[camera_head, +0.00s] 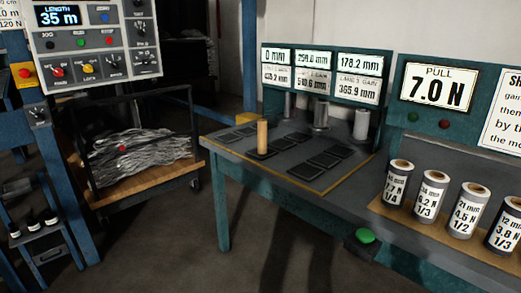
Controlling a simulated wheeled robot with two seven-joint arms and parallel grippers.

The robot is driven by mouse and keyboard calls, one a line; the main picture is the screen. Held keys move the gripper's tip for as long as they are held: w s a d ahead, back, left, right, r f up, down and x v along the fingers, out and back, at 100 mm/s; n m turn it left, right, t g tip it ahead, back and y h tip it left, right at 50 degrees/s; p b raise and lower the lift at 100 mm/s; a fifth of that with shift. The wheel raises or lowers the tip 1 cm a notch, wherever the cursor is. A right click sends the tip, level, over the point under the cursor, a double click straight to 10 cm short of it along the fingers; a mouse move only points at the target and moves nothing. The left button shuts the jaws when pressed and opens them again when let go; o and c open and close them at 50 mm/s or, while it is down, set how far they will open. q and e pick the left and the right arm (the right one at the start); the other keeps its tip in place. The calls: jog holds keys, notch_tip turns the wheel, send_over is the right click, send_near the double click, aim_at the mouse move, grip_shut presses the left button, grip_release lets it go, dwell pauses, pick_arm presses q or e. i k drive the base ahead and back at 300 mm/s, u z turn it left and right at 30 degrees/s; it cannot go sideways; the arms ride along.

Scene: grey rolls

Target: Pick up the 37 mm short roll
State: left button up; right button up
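Several grey labelled rolls stand upright in a row on a wooden board at the right. The leftmost roll (397,185) reads 7.7 N and 1/4. The second roll (431,197) reads 4.2 N and 1/3. The third roll (467,211) seems to read 21 mm, 4.5 N and 1/2. The last roll (504,229) reads about 12 mm, 3.8 N and 1/3, and is cut by the right edge. Some millimetre figures are too small to read, so I cannot tell which is 37 mm. Neither gripper shows.
A green-legged table (222,211) in the middle holds flat dark pads, a tan cylinder (263,139) and grey cylinders below display panels. A cart (143,188) with grey strands stands left. Open floor lies in front.

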aim_at(262, 123)
jog(key=u, duration=0.65)
jog(key=i, duration=0.7)
jog(key=u, duration=0.45)
jog(key=i, duration=1)
jog(key=z, duration=0.5)
